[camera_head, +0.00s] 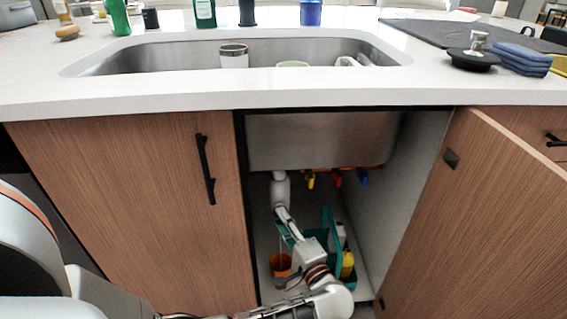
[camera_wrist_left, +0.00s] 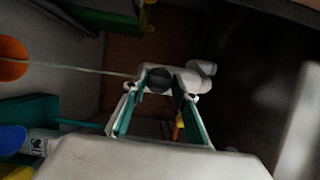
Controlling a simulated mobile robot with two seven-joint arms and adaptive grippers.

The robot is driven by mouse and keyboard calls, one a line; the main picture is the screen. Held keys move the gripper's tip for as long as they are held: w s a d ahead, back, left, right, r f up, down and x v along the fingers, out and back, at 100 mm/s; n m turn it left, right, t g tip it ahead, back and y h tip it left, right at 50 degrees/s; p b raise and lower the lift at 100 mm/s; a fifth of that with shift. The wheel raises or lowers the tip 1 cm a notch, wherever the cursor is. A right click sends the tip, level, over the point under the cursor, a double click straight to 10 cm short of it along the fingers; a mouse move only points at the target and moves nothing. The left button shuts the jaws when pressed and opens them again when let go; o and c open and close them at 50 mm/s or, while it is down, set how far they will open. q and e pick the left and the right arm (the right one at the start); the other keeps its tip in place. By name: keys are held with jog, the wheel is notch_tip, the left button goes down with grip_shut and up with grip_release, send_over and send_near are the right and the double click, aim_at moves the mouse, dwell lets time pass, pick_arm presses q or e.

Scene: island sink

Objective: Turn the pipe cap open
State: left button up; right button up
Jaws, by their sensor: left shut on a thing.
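A white pipe (camera_head: 281,190) hangs under the sink bowl inside the open cabinet. In the left wrist view its end, the pipe cap (camera_wrist_left: 158,80), shows as a dark round face with a white rim. My left gripper (camera_head: 289,228) reaches into the cabinet from below. In the left wrist view its teal-lined fingers (camera_wrist_left: 162,90) are shut on the cap, one on each side. A thin pale line, like a stream of water, runs from the cap toward an orange bucket (camera_head: 281,264) on the cabinet floor. The bucket also shows in the left wrist view (camera_wrist_left: 12,57). My right gripper is out of view.
The right cabinet door (camera_head: 490,220) stands open; the left door (camera_head: 130,210) is shut. A teal caddy (camera_head: 329,225) with bottles, including a yellow one (camera_head: 347,266), stands right of my gripper. Red, yellow and blue valves (camera_head: 337,178) hang under the sink.

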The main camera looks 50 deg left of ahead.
pick_arm(q)
jog(key=shift+w+a+r+n, duration=0.1)
jog(key=shift+a+r+n, duration=0.25)
jog(key=shift+n, duration=0.15)
jog(key=o, duration=1.1)
jog(key=shift+f, duration=0.2)
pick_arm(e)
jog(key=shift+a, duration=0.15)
pick_arm(q)
jog(key=shift+d, duration=0.15)
